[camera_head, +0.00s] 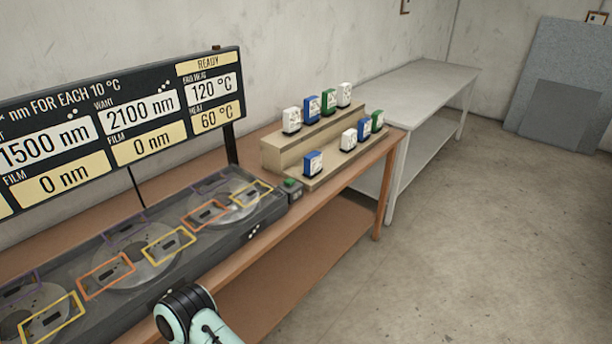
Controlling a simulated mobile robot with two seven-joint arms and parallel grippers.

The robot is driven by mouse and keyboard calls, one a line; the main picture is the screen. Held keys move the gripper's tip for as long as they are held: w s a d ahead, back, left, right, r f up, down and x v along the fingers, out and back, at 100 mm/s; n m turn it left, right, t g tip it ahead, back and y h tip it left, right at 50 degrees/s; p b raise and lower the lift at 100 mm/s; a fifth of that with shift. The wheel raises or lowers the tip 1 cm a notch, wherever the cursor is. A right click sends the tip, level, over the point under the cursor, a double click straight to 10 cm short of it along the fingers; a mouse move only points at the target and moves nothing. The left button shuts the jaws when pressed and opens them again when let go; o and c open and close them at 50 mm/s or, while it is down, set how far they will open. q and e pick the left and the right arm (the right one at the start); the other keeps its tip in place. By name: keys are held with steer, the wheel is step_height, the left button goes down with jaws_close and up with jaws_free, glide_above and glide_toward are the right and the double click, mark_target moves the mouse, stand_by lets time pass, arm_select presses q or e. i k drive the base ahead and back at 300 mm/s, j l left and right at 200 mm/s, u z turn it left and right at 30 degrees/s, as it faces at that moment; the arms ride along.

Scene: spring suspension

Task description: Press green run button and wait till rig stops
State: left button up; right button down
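The green run button (290,182) sits on a small dark box (295,192) at the right end of the rig. The rig (217,252) is a long dark grey unit with round metal plates and orange, yellow and purple rectangular frames on top. The display board (158,122) behind it reads READY at the top right, with 120 °C and 60 °C below. Part of my arm shows at the bottom middle, in front of the rig. Neither of my grippers can be seen.
A stepped wooden stand (272,157) with several white, blue and green containers stands right of the button on the wooden table (340,182). A grey table (425,85) stands farther back right. Grey panels (560,80) lean on the wall. The floor at right is clear.

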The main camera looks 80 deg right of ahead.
mark_target(289, 182)
steer(key=k+l+z, duration=0.1)
steer(key=l+z, duration=0.2)
steer(key=l, duration=0.7)
steer(key=l+z, duration=0.35)
steer(key=l, duration=0.7)
steer(key=i+l+z, duration=0.1)
steer(key=l+z, duration=0.2)
steer(key=l, duration=0.7)
